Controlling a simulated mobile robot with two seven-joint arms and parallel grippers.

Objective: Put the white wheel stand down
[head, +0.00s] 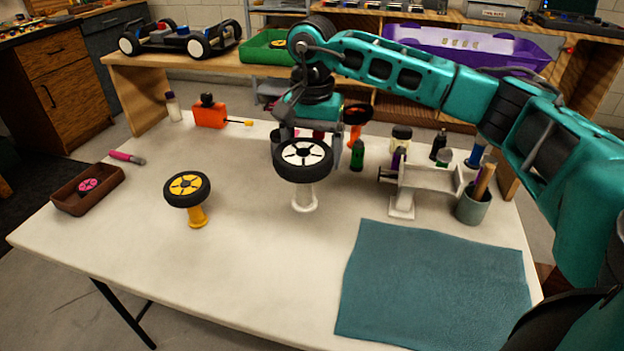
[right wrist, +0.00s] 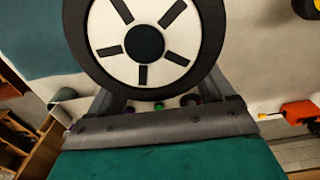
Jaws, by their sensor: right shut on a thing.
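The white wheel stand (head: 304,197) is upright near the middle of the table. A black-tyred wheel with a white hub (head: 303,154) sits on top of it; this wheel also fills the top of the right wrist view (right wrist: 144,43). My right gripper (head: 308,147) is at the wheel from behind and is shut on the stand with its wheel. The wheel hides the fingertips, so the exact contact is hidden. Whether the stand's foot touches the table or hovers just above it I cannot tell. My left gripper is not in view.
A yellow stand (head: 197,217) with a yellow-hubbed wheel (head: 187,187) stands to the left. A white rack (head: 425,180) and a grey cup (head: 472,208) are to the right, with several bottles behind. A teal mat (head: 433,285) lies front right. The front-left table (head: 240,275) is clear.

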